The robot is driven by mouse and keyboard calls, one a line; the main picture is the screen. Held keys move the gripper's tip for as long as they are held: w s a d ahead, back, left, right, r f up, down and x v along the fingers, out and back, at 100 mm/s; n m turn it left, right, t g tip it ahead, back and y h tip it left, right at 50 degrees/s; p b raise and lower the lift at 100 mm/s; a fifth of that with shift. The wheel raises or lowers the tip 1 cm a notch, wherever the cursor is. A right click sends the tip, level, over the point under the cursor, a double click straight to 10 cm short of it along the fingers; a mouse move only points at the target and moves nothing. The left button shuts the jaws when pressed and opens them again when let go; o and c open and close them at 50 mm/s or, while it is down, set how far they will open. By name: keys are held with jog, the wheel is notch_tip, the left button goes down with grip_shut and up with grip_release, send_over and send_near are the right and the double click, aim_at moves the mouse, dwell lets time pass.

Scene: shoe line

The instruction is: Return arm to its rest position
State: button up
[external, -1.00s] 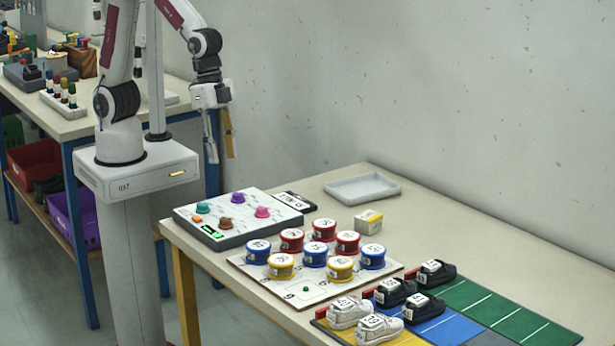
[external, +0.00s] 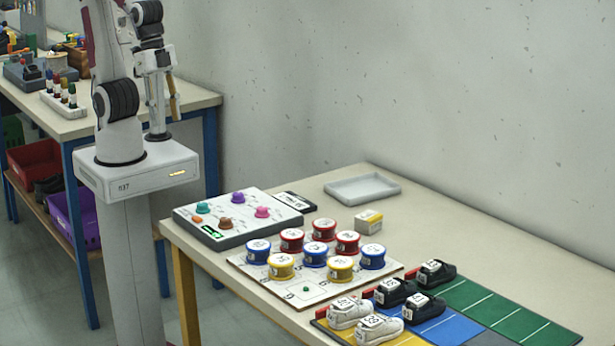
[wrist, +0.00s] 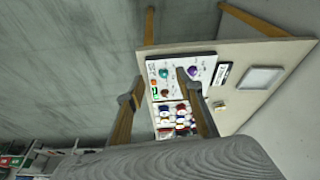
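My arm is drawn in close over its base beside the column, with my gripper (external: 174,98) hanging downward behind the left end of the shoe table. The gripper is well clear of the table and everything on it. In the wrist view my gripper (wrist: 158,90) shows two fingers spread apart with nothing held between them. The button panel (wrist: 161,90) and the work table (wrist: 262,60) show beyond the fingers, at a distance.
Another table (external: 195,95) with tools stands behind my base.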

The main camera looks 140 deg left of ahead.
jog(key=s+d+r+m+t, duration=0.1)
jog(key=s+d+r+t, duration=0.1)
jog(key=s+d+r, duration=0.1)
jog(key=shift+s+r+m, duration=0.25)
jog(key=shift+r+m, duration=0.05)
jog(key=shift+r, duration=0.2)
jog(key=shift+d, duration=0.1)
dwell(3.2)
